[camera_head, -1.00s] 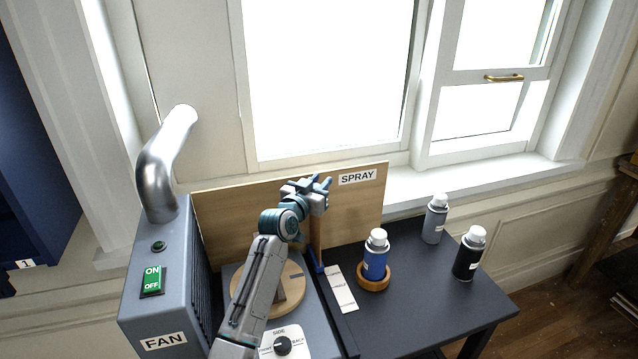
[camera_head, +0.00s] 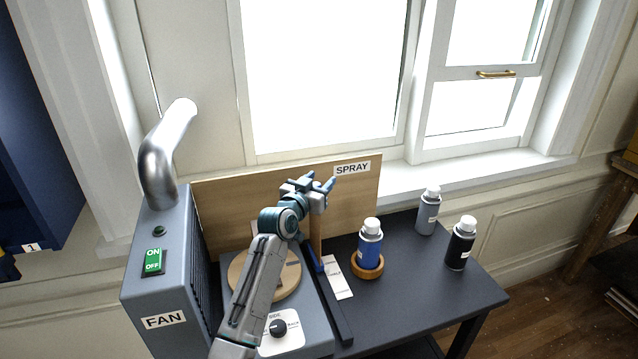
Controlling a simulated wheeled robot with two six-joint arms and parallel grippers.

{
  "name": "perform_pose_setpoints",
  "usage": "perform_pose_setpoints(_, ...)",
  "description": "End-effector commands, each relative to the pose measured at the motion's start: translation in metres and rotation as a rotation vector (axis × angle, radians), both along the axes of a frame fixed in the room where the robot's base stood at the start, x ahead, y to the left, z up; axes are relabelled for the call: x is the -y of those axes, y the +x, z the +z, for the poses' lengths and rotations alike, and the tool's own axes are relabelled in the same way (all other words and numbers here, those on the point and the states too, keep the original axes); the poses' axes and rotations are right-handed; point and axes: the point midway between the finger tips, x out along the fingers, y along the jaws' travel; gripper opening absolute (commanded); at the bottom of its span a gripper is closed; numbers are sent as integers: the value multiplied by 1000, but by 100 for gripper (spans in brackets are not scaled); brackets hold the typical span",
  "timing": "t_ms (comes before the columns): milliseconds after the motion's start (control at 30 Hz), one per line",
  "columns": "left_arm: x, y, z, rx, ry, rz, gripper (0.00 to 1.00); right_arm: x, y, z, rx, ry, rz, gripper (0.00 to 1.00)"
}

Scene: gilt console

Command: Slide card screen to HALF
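The card screen (camera_head: 317,240) is a thin brown upright panel, seen nearly edge-on, with a blue strip at its foot. It stands on a dark rail (camera_head: 335,310) between the turntable and the blue can. A white position card (camera_head: 337,278) lies right of the rail; its words are too small to read surely. My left gripper (camera_head: 320,182) is above and in front of the screen's top, its two blue fingertips apart with nothing seen between them. Whether it touches the screen is unclear, as the gripper and arm cover part of it. My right gripper is not in view.
A blue spray can (camera_head: 370,244) stands in a wooden ring just right of the card. A grey can (camera_head: 428,212) and a black can (camera_head: 461,244) stand farther right. The fan box (camera_head: 165,290) is left. A wooden backboard (camera_head: 350,200) stands behind.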

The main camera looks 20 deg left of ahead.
Motion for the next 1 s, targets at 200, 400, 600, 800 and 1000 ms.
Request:
perform_pose_setpoints(200,0,-1,-1,-1,0,0,47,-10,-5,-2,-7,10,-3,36)
perform_pose_setpoints(400,-3,-19,-4,0,1,-1,47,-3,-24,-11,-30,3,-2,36)
perform_pose_setpoints(600,-10,-56,-4,3,3,0,47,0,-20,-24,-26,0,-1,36)
perform_pose_setpoints(800,-16,-89,-2,3,4,0,47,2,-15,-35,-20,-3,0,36)
perform_pose_setpoints(1000,-19,-105,0,2,2,0,47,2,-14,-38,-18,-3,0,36)
